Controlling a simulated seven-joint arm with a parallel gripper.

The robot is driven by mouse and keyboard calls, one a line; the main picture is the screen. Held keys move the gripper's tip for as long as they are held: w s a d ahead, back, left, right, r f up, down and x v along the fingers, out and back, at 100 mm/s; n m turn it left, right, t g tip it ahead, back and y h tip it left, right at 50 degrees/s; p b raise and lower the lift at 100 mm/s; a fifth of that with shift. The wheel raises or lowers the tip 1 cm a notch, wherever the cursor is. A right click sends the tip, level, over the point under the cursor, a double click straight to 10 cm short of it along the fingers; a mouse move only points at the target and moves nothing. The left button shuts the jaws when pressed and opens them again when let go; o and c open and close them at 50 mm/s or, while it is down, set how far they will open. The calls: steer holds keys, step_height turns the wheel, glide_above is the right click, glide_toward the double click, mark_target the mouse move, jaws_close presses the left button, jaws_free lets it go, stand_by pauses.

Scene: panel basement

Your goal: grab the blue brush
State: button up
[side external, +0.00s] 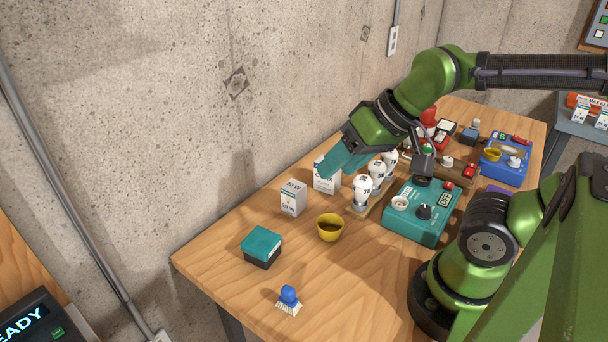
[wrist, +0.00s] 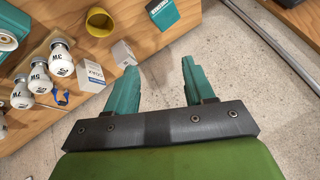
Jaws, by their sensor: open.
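The blue brush (side external: 289,297), with a blue knob handle and pale bristles, stands on the wooden table near its front left edge in the side view. I do not make it out in the wrist view. My gripper (side external: 330,172) is raised near the back wall, over the white bulb boxes, well behind and above the brush. In the wrist view my gripper (wrist: 159,72) has its two teal fingers spread apart, with nothing between them but floor behind.
A teal-and-black box (side external: 262,246) and a yellow cup (side external: 330,227) stand behind the brush. White bulb boxes (side external: 293,198), bulbs on a wooden holder (side external: 363,191) and a teal device (side external: 423,212) fill the middle. The table's front left is mostly clear.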

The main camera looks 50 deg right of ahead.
steer(key=w+a+f+n+g+h, duration=0.1)
steer(key=a+f+n+g, duration=0.15)
steer(key=a, duration=0.35)
steer(key=w+a+f+n+g+h, duration=0.1)
steer(key=a+f+n+g, duration=0.2)
steer(key=a, duration=0.4)
steer(key=m+g, duration=0.1)
glide_above(288, 289)
steer(key=f, duration=1)
steer(key=shift+d+f, duration=0.1)
steer(key=shift+d, duration=0.25)
steer(key=shift+a+f, duration=0.2)
steer(key=shift+f, duration=1.3)
steer(key=shift+a+f, duration=0.15)
steer(key=shift+f, duration=1.3)
steer(key=shift+c, duration=0.4)
jaws_close()
